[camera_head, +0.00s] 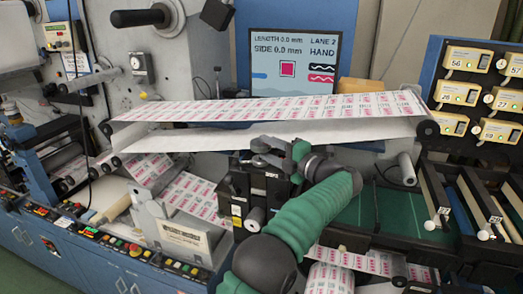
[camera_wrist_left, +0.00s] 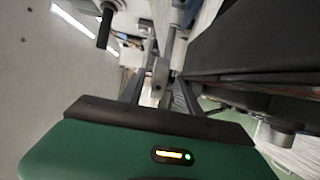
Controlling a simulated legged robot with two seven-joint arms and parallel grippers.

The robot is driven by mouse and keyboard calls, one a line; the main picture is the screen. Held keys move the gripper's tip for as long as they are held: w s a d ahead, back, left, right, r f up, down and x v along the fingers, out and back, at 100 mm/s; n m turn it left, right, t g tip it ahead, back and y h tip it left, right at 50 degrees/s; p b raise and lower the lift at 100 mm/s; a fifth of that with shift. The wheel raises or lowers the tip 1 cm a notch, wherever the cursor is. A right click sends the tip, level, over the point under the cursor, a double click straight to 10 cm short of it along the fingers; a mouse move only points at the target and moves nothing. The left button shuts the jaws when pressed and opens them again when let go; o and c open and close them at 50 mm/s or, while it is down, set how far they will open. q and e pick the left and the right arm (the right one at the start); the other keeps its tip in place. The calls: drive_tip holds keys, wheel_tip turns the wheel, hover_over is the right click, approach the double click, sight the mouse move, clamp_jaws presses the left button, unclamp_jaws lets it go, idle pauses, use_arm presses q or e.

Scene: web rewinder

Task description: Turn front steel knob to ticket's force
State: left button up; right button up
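My left gripper (camera_head: 262,153) is at the end of the green arm, at the dark machine block below the printed web. In the left wrist view its two dark fingers (camera_wrist_left: 161,88) stand apart. A small steel part (camera_wrist_left: 160,70) shows between or just beyond them; I cannot tell whether they touch it. It may be the front steel knob, but this is not certain. In the head view the gripper and the dark block hide this spot. I cannot make out a ticket with a force value. My right gripper is not in view.
The printed web (camera_head: 270,108) stretches above the gripper. A screen (camera_head: 293,62) reads length and side 0.0 mm, lane 2, hand. Yellow numbered boxes (camera_head: 459,92) hang at the right. A button panel (camera_head: 130,250) runs along the lower left. Dark bars (camera_head: 435,195) stand at the right.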

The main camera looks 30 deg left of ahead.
use_arm(q)
drive_tip(key=s+d+b, duration=0.2)
drive_tip(key=d+b, duration=0.1)
drive_tip(key=d, duration=1.1)
drive_tip(key=shift+a+f, duration=0.1)
drive_tip(key=shift+a, duration=0.05)
